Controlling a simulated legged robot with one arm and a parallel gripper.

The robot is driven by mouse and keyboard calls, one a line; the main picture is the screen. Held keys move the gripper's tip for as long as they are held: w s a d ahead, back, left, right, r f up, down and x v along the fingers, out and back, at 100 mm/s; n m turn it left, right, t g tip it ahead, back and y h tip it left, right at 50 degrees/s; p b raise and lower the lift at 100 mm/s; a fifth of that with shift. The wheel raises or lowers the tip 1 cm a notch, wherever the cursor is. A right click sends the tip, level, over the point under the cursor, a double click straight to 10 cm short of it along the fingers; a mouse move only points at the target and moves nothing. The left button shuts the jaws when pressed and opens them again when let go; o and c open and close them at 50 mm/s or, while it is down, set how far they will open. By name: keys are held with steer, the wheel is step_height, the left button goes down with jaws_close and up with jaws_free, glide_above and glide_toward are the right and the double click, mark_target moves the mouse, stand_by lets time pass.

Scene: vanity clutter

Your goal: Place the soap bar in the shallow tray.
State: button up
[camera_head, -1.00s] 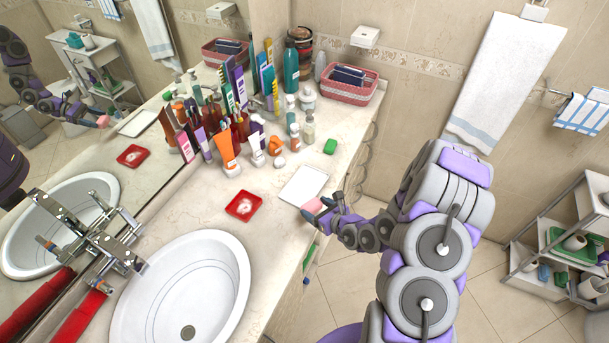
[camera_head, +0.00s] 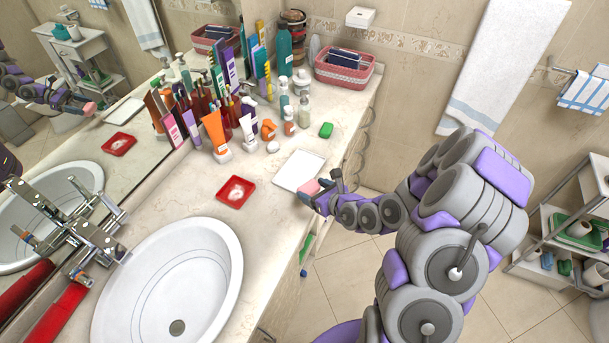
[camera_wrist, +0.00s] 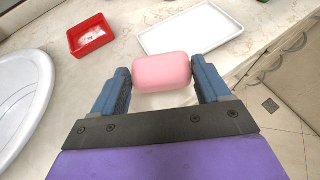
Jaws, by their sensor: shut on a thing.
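The soap bar is a pink rounded block (camera_wrist: 162,72), held between the two blue fingers of my gripper (camera_wrist: 160,88) in the wrist view. In the head view the soap (camera_head: 309,188) shows at the tip of my gripper (camera_head: 318,192), by the counter's front edge. The shallow tray is white and rectangular (camera_head: 297,170), flat on the counter. It lies just beyond the soap in the wrist view (camera_wrist: 190,27), and looks empty.
A red dish (camera_head: 236,191) lies left of the tray, near the white sink (camera_head: 170,285). Several bottles and tubes crowd the counter by the mirror. A pink basket (camera_head: 343,74) stands at the back.

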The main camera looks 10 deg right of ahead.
steer(key=b, duration=0.3)
steer(key=shift+w+a, duration=0.2)
steer(key=shift+a, duration=0.1)
steer(key=w, duration=0.8)
steer(key=w+f, duration=0.1)
steer(key=w, duration=0.4)
steer(key=shift+w+d, duration=0.1)
steer(key=shift+d, duration=0.1)
step_height(320, 180, down, 4)
steer(key=shift+r+b, duration=0.1)
steer(key=shift+b, duration=0.35)
steer(key=shift+r, duration=0.1)
steer(key=o, duration=1.1)
steer(key=shift+c, duration=0.2)
